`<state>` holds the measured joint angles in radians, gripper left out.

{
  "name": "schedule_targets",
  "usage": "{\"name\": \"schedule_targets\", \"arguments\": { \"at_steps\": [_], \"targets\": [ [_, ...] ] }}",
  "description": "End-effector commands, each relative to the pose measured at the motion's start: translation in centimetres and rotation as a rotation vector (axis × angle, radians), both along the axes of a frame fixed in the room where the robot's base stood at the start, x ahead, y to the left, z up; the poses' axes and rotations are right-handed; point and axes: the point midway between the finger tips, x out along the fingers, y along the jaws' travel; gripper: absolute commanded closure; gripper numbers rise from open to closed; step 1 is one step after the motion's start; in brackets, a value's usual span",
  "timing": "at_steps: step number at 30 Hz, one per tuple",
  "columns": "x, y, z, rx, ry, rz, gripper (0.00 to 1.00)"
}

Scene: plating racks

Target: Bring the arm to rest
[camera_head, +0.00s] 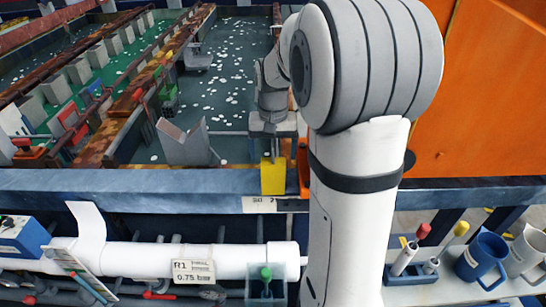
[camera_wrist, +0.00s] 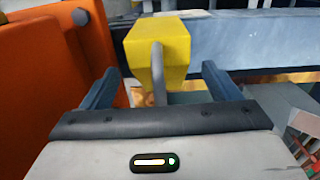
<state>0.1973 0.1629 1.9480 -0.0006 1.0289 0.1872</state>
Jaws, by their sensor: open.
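My arm rises in front of the head camera, and my gripper (camera_head: 272,140) hangs past it near the blue-grey beam at the tank's front edge. In the wrist view my gripper (camera_wrist: 163,85) is open, with its two dark blue fingers wide apart. A yellow block (camera_wrist: 157,40) with a grey handle shows between and beyond the fingers. The jaws are not closed on it; I cannot tell whether they touch it. In the head view the yellow block (camera_head: 273,176) stands at the beam, just below my gripper.
The blue-grey beam (camera_head: 120,181) crosses the view. A large orange panel (camera_head: 490,90) stands close on the right of my arm. A white pipe (camera_head: 130,259) runs below the beam.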

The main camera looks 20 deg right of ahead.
Motion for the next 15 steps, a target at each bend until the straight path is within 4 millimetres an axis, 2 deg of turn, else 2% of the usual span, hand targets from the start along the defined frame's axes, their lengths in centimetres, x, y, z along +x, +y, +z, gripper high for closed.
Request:
{"name": "schedule_targets", "arguments": {
  "at_steps": [3, 9, 15],
  "targets": [
    [0.1, 0.0, 2.2, -0.001, -0.005, 0.000, 0.17],
    [0.1, 0.0, 4.8, 0.000, -0.003, 0.002, 0.17],
    [0.0, 0.0, 5.4, 0.000, -0.001, 0.001, 0.17]
  ]
}}
